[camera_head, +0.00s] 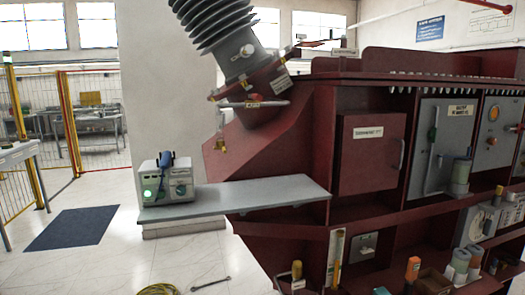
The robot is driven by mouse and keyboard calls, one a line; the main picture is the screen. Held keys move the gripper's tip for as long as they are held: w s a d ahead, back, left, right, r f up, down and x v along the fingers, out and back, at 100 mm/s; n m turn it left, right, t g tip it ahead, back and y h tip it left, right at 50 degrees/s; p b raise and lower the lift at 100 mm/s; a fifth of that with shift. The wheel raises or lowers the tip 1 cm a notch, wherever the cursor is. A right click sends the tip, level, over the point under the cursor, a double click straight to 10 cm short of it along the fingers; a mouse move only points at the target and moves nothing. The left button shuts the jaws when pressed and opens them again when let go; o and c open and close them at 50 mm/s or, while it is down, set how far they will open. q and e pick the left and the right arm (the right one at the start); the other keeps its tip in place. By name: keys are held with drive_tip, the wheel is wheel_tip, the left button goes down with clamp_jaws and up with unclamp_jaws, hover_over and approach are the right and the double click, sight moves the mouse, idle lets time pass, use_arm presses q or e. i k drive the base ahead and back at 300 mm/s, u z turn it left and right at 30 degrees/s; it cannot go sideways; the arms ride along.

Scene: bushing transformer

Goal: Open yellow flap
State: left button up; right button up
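No part that is plainly a yellow flap can be made out. Neither of my grippers is in view.
A grey shelf (265,192) juts left from the red body, with a test device (166,183) on its left end. A wrench (211,284) and a coiled yellow cable (158,290) lie on the floor. Free floor lies front left, around a dark mat (72,228).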

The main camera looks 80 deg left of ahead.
sight(224, 149)
drive_tip(key=k, duration=0.95)
drive_tip(key=u, duration=2.2)
